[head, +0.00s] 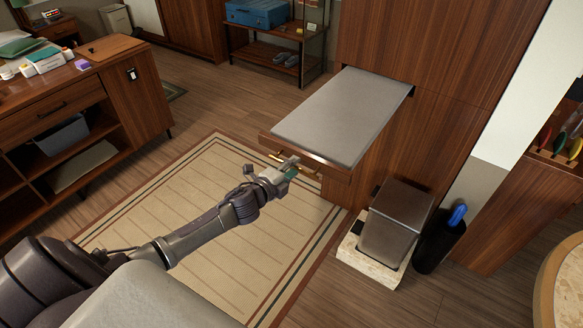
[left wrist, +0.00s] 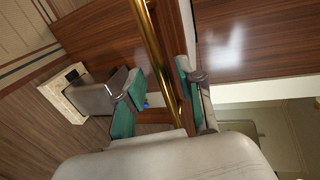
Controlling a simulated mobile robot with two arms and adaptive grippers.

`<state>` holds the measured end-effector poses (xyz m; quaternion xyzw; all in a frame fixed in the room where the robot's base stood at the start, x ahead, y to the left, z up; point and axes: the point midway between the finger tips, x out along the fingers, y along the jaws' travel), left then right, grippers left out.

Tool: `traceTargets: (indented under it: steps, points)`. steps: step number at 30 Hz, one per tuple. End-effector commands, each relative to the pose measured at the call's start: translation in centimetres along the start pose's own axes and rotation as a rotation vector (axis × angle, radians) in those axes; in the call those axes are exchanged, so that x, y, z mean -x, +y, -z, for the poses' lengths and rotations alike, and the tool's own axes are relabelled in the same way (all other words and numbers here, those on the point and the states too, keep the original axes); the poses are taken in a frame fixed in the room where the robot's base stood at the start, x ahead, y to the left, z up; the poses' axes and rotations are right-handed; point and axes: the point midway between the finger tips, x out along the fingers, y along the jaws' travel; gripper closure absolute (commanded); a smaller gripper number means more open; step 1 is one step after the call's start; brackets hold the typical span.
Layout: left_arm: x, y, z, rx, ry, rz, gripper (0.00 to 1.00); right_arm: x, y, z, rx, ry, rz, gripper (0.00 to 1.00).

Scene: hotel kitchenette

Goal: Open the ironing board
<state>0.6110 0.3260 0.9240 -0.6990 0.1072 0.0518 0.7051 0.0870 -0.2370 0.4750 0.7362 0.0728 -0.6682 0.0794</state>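The ironing board (head: 345,112) has a grey top and lies flat, sticking out from the wooden cabinet wall. Its front is a wooden panel (head: 330,166) with a brass handle (head: 262,153). My left gripper (head: 290,168) is at this front, by the handle. In the left wrist view, the brass handle (left wrist: 155,50) runs between the two teal fingertips of my left gripper (left wrist: 160,92). The fingers are apart, with gaps beside the bar, so the gripper looks open around it. My right gripper is not in view.
A metal bin (head: 395,225) on a pale stone base and a dark holder (head: 437,245) with a blue item stand below and right of the board. A wooden counter (head: 60,100) is at the left. A striped rug (head: 190,215) covers open floor in front.

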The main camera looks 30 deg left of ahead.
Motion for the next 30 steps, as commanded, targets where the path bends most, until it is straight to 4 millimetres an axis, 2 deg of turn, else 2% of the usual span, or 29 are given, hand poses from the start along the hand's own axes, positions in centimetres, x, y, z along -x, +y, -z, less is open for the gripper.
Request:
traceTargets:
  steps: [5,8,21,24,30]
  points:
    - [0.1,-0.1,0.0,0.000,0.000,0.002,0.63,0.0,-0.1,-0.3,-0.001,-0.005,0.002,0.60]
    - [0.9,0.0,0.0,0.000,0.000,0.001,0.63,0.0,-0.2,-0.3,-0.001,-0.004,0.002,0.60]
    - [9.6,0.1,0.0,0.001,0.000,-0.001,0.63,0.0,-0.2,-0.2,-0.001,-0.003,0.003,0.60]
    - [10.9,0.1,0.0,0.001,0.000,0.000,0.63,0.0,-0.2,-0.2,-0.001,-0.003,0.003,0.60]
    - [12.1,0.0,-0.1,0.000,-0.001,0.001,0.63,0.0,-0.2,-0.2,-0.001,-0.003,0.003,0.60]
